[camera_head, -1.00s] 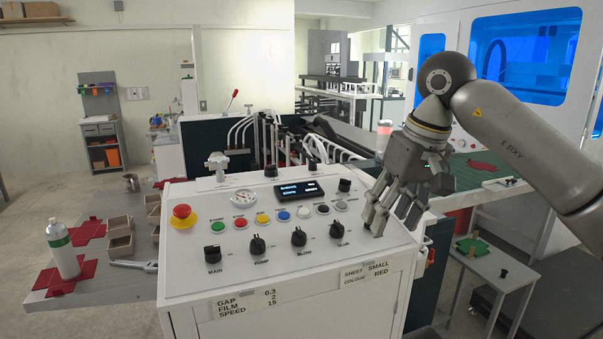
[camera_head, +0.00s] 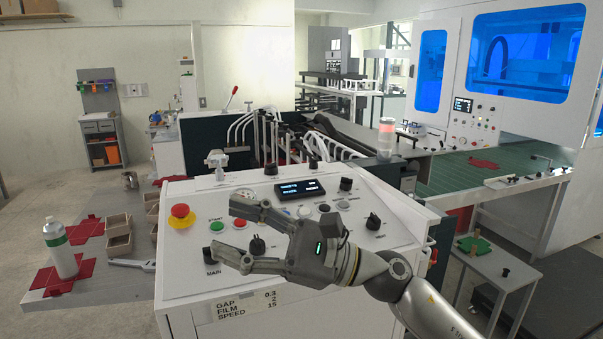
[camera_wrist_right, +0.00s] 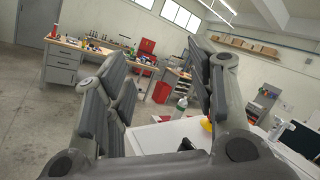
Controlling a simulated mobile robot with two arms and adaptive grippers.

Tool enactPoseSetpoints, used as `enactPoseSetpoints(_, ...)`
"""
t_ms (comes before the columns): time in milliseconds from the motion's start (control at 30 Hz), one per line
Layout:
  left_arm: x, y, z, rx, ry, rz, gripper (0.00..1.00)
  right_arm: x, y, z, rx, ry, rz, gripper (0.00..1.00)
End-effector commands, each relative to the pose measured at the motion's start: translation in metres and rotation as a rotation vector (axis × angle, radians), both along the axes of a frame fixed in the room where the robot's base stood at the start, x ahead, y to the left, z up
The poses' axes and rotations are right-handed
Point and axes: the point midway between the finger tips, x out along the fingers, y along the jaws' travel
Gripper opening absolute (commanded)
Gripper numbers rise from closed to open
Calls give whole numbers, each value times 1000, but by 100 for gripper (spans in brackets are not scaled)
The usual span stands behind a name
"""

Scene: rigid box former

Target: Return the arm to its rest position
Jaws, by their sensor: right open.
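My right gripper (camera_head: 246,236) is in front of the white control panel (camera_head: 185,272) in the head view, its fingers pointing left. It is open and empty, and its forearm comes in from the lower right. It hides part of the button row and the lower knobs. In the right wrist view the two fingers (camera_wrist_right: 160,88) stand wide apart with nothing between them. My left gripper is not in view.
A red emergency button (camera_head: 180,211), a dark display (camera_head: 299,188) and several knobs are on the panel. A white bottle (camera_head: 61,250) and brown trays (camera_head: 119,236) stand on the left table. A red-topped signal light (camera_head: 386,138) stands behind the panel's right end.

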Motion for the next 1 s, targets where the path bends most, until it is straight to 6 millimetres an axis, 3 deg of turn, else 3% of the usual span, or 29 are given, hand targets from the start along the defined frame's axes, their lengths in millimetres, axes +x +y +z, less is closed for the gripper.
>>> enactPoseSetpoints(167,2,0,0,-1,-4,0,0,30,-44,0,396,558,-57,51)
enactPoseSetpoints(267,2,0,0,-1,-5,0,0,52,-80,-19,623,866,-83,51)
enactPoseSetpoints(367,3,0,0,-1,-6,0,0,69,-119,-54,859,1168,-110,51)
enactPoseSetpoints(467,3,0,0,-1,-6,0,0,78,-157,-104,1106,1455,-143,51)
enactPoseSetpoints(567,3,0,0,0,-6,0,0,73,-194,-165,1371,1720,-185,51)
enactPoseSetpoints(667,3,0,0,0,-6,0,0,52,-225,-231,1655,1954,-243,51)
enactPoseSetpoints(833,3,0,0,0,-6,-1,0,-15,-264,-333,2162,2232,-387,51)
enactPoseSetpoints(867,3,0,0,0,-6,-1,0,-30,-268,-348,-2143,-2154,398,51)
enactPoseSetpoints(1000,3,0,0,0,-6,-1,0,-98,-282,-400,-2018,-1792,442,51)
